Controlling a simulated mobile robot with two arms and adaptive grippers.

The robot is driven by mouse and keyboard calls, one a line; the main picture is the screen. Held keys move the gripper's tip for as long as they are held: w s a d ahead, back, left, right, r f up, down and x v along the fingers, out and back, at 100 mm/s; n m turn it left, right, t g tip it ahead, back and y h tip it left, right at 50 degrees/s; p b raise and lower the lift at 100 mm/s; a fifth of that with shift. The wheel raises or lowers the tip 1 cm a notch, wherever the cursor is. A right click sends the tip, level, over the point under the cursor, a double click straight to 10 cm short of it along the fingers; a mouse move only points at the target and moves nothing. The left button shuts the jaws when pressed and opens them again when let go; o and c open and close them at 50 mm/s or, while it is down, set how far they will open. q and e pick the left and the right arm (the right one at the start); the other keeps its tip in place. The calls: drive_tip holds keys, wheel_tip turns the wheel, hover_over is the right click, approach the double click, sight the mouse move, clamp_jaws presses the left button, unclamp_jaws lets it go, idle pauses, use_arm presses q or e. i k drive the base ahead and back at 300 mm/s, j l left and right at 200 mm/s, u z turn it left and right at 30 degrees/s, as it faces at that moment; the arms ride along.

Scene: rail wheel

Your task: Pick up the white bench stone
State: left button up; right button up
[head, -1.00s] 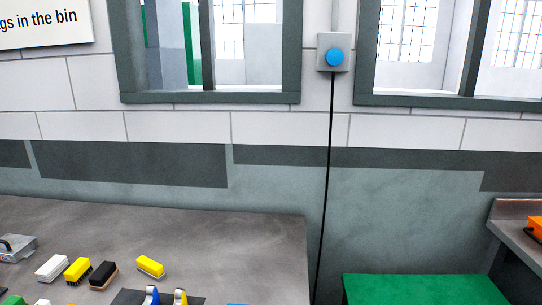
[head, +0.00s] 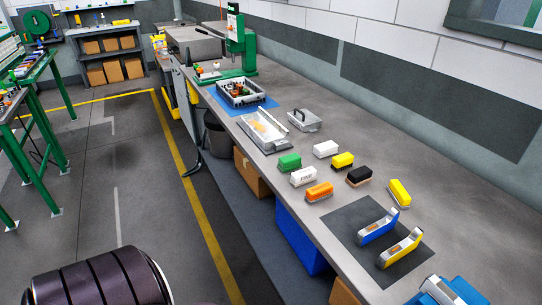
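Two white blocks are on the long grey bench (head: 460,240). One white block (head: 326,149) lies farther back, beside a yellow block (head: 342,160). The other white block (head: 303,177) lies nearer the front edge, between a green block (head: 289,162) and an orange block (head: 319,192). I cannot tell for certain which white one is the bench stone and which is a brush. Neither of my grippers shows in the head view.
A black block (head: 359,176) and another yellow block (head: 399,193) lie close by. Blue and yellow tools (head: 377,227) rest on a dark mat (head: 352,215). A lidded-looking metal box (head: 304,120) and a tray (head: 263,132) stand behind.

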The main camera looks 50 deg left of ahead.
sight(299, 178)
drive_tip(key=l+u, duration=0.1)
drive_tip(key=u, duration=1.15)
drive_tip(key=j+z, duration=0.1)
drive_tip(key=z, duration=0.3)
drive_tip(key=i+j+z, duration=0.1)
drive_tip(key=z, duration=0.75)
drive_tip(key=j+z, duration=0.15)
drive_tip(key=z, duration=0.25)
drive_tip(key=k+j+z, duration=0.1)
drive_tip(key=j+z, duration=0.15)
drive_tip(key=j, duration=0.25)
drive_tip(key=k+j+z, duration=0.2)
drive_tip(key=j, duration=0.25)
drive_tip(key=k+j+z, duration=0.25)
drive_tip(key=j, duration=0.2)
drive_tip(key=k+j+z, duration=0.25)
drive_tip(key=j, duration=0.2)
drive_tip(key=k+j+z, duration=0.25)
drive_tip(key=i+j, duration=0.05)
drive_tip(key=j, duration=0.1)
